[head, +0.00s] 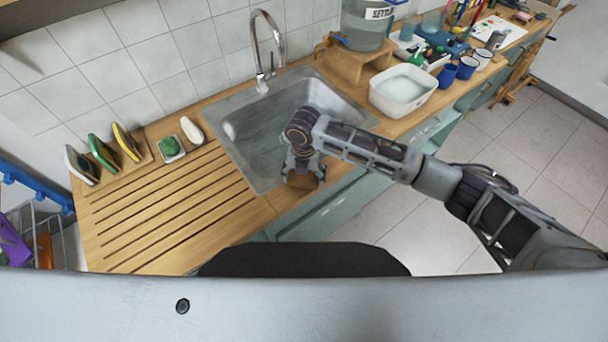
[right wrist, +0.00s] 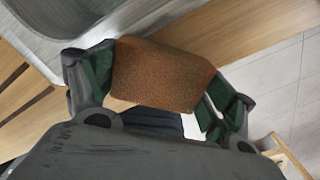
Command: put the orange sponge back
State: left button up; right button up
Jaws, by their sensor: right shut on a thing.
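The orange sponge (right wrist: 165,75) is a brown-orange block held between the two fingers of my right gripper (right wrist: 158,88) in the right wrist view. In the head view my right gripper (head: 302,178) is at the front edge of the sink, pointing down, with the sponge (head: 301,182) partly hidden under it. I cannot tell whether the sponge touches the counter. At the left back, a wooden rack (head: 121,164) holds several upright sponges, among them a grey one (head: 81,166), a green one (head: 103,153) and a yellow one (head: 126,142). My left gripper is not in view.
The steel sink (head: 245,150) and tap (head: 262,60) lie behind my right gripper. A green scrubber in a dish (head: 171,148) and a white oval thing (head: 192,130) stand right of the rack. The grooved drainboard (head: 165,205) is clear. A white basin (head: 402,90) stands at right.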

jog(key=shift+f, duration=0.55)
jog(key=o, duration=0.9)
jog(key=shift+o, duration=0.2)
notch_tip(320, 180, up, 13)
jog(key=b, duration=0.1)
jog(key=shift+b, duration=0.4)
jog(key=shift+f, duration=0.1)
dwell(0.6)
